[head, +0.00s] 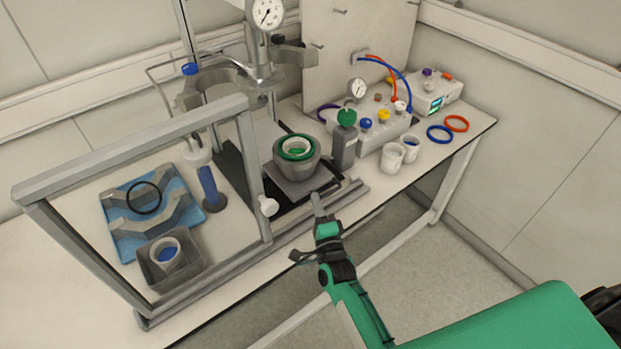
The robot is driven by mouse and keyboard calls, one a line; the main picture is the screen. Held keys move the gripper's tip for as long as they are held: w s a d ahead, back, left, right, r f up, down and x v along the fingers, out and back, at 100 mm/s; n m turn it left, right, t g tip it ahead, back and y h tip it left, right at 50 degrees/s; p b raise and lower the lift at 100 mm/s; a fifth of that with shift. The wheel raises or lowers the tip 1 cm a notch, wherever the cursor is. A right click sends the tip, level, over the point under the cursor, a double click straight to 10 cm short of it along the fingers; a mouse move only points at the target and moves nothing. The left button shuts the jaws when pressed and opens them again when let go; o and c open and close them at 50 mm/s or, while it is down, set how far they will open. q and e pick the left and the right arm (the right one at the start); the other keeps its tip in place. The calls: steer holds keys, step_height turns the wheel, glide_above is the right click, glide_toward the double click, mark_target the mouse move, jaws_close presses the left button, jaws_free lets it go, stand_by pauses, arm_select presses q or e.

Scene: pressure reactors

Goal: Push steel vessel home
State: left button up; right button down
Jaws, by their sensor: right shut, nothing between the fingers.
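The steel vessel (286,169) is a grey cup with a green ring and green inside at its top. It stands upright on a square grey plate (305,188) on the bench, near the reactor stand. My right gripper (316,199) is shut and empty. Its fingertips point toward the vessel and show just in front of the plate's near edge, below the vessel in the picture. I cannot tell whether they touch the plate. My left gripper is not in view.
A grey frame (130,148) with a white knob (268,207) stands left of the vessel. A grey block with a green knob (346,117) stands close on its right. Behind rises the stand with a gauge (267,13). White cups (392,158) sit further right.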

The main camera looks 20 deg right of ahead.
mark_target(308, 173)
arm_select(q)
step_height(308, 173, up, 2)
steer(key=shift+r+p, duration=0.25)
steer(key=shift+p, duration=0.75)
arm_select(e)
steer(key=x, duration=0.6)
steer(key=shift+w, duration=0.3)
